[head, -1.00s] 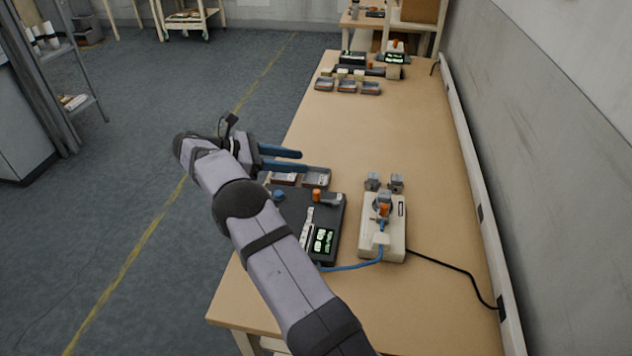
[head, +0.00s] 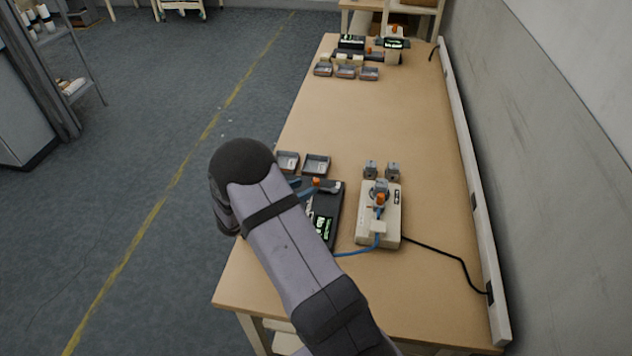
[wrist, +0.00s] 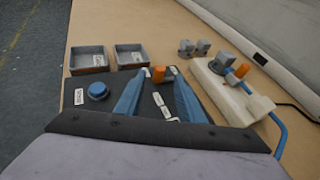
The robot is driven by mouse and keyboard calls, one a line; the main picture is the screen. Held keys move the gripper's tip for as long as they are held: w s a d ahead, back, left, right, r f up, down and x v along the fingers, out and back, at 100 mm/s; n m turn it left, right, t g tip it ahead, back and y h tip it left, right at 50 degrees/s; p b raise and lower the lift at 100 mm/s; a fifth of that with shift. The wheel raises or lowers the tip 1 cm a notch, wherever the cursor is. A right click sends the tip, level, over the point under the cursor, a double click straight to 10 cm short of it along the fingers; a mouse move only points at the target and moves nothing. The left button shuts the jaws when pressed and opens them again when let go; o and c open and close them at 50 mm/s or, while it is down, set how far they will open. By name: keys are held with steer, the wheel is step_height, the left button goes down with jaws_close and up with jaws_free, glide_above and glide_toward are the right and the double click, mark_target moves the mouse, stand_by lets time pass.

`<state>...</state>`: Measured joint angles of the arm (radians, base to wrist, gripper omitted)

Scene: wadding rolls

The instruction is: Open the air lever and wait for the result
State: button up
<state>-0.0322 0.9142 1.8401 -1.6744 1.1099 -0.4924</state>
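A black control box (head: 331,215) with a lit green display stands near the table's left edge. An orange-tipped grey lever (head: 326,185) lies along its far edge; the orange tip (wrist: 157,74) also shows in the wrist view. I cannot read which lever is marked as air. A blue round knob (wrist: 98,90) sits on the box's left in the wrist view. My gripper (wrist: 160,77) is open above the box, its blue fingers apart, with the orange tip showing between their ends. Contact cannot be told. In the head view my arm hides most of the gripper and part of the box.
A cream fixture (head: 367,229) with another orange-capped part stands right of the box, joined by a blue tube. Two grey trays (head: 316,165) and two small grey blocks (head: 370,169) lie beyond. A second station (head: 352,42) stands far back; the table between is clear.

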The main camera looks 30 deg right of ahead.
mark_target(314, 183)
steer(key=shift+f+m, duration=0.1)
steer(key=shift+m, duration=0.3)
steer(key=shift+d, duration=0.1)
steer(key=shift+p+x, duration=1.15)
steer(key=shift+x, duration=2.45)
jaws_close()
